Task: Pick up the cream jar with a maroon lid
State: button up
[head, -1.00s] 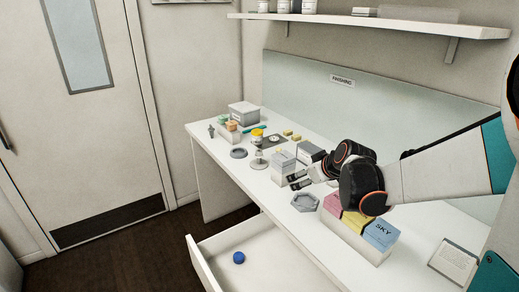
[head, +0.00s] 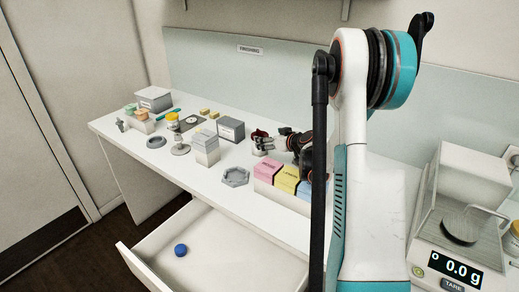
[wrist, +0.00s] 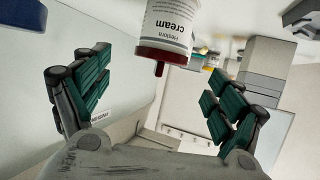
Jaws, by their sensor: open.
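The cream jar (wrist: 168,25) is white with dark lettering and a maroon lid (wrist: 160,56). In the wrist view it appears upside down at the top centre, cut off by the frame edge. It lies beyond and between my open fingers, with no finger visibly touching it. In the head view the maroon lid (head: 260,133) shows small beside my gripper (head: 268,144), behind the coloured boxes; much of the jar is hard to make out there. My gripper is also in the wrist view (wrist: 155,100), its two green-padded fingers wide apart and empty.
Pink, yellow and blue boxes (head: 286,178) stand in front of my gripper. A dark grey box (head: 231,129), stacked pale boxes (head: 206,150) and a grey hexagonal tray (head: 235,177) are to the left. An open drawer (head: 140,262) holds a blue lid (head: 180,250). A scale (head: 455,265) is at right.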

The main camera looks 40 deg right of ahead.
aim_at(263, 136)
jog(key=b+x, duration=0.2)
jog(key=x, duration=0.5)
jog(key=shift+a, duration=0.15)
jog(key=shift+w+f, duration=0.15)
jog(key=shift+w, duration=0.35)
jog(key=c, duration=1.2)
